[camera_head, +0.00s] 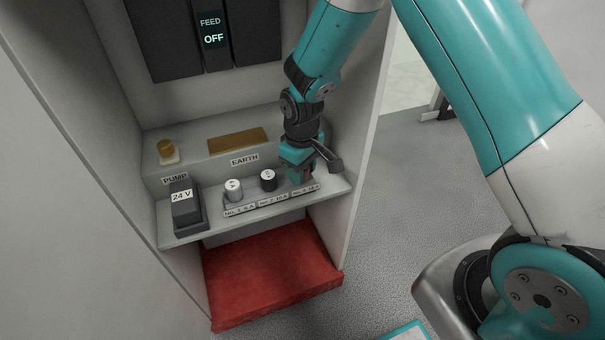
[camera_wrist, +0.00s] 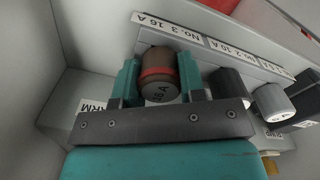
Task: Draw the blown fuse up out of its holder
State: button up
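A row of fuses stands in a grey holder strip (camera_head: 262,200) on the cabinet shelf. The No. 3 fuse (camera_wrist: 158,76), a brown cylinder with a red band and a grey cap marked 16 A, is between my gripper's teal fingers in the wrist view. Both fingers sit against its sides with no clear gap. My gripper (camera_head: 301,174) is at the right end of the strip in the head view and mostly hides this fuse. The fuse is beside the No. 3 16 A label (camera_wrist: 165,27); its seat is hidden. The white No. 1 fuse (camera_head: 233,189) and black No. 2 fuse (camera_head: 268,180) stand to its left.
A dark 24 V pump block (camera_head: 185,208) stands left of the strip. A display (camera_head: 212,38) reads FEED OFF. The cabinet's right wall (camera_head: 365,130) is close to my arm.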

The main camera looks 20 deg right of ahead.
jog(key=shift+r+p, duration=0.95)
jog(key=shift+r, duration=0.05)
jog(key=shift+r, duration=0.1)
